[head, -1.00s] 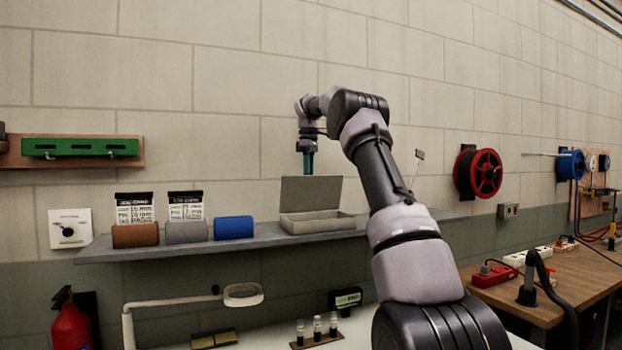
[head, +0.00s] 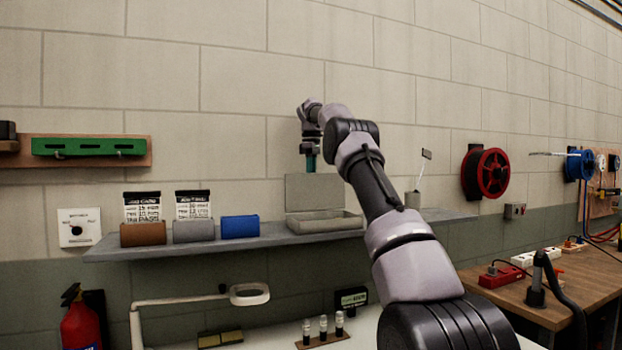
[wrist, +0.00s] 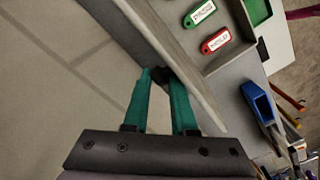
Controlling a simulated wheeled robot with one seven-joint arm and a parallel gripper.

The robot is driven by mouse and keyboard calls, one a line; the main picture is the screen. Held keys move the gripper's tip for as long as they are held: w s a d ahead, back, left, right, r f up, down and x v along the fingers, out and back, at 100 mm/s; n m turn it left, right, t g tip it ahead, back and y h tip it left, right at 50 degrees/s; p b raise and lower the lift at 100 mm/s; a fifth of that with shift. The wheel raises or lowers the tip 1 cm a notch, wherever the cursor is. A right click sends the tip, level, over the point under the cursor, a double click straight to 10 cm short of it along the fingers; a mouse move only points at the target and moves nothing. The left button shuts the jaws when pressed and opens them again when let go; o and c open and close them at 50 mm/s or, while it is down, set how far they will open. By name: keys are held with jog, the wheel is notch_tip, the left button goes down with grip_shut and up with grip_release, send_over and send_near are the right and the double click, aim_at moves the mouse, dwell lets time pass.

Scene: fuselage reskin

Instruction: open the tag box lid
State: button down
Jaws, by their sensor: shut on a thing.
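The grey tag box (head: 325,224) sits on the wall shelf, with its lid (head: 313,188) standing up at the back, near the wall. In the wrist view, the lid (wrist: 165,45) appears edge-on beside the box interior, where a green tag (wrist: 199,13) and a red tag (wrist: 215,41) lie. My gripper (head: 311,167) points down at the lid's top edge. In the wrist view, its green fingers (wrist: 160,76) are shut on a small dark part at the lid's edge, mostly hidden between the fingertips.
The shelf (head: 270,240) also carries a brown holder (head: 143,234), a grey holder (head: 194,231) and a blue holder (head: 240,229) left of the box. A cup (head: 412,200) with a thin stick stands to the right. The wall is close behind the lid.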

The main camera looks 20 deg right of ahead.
jog(key=shift+d+f, duration=0.25)
jog(key=shift+d, duration=0.3)
jog(key=c, duration=0.6)
grip_release()
jog(key=shift+w+d+f, duration=0.1)
jog(key=shift+d, duration=0.05)
jog(key=shift+a+r, duration=0.2)
jog(key=shift+a, duration=0.15)
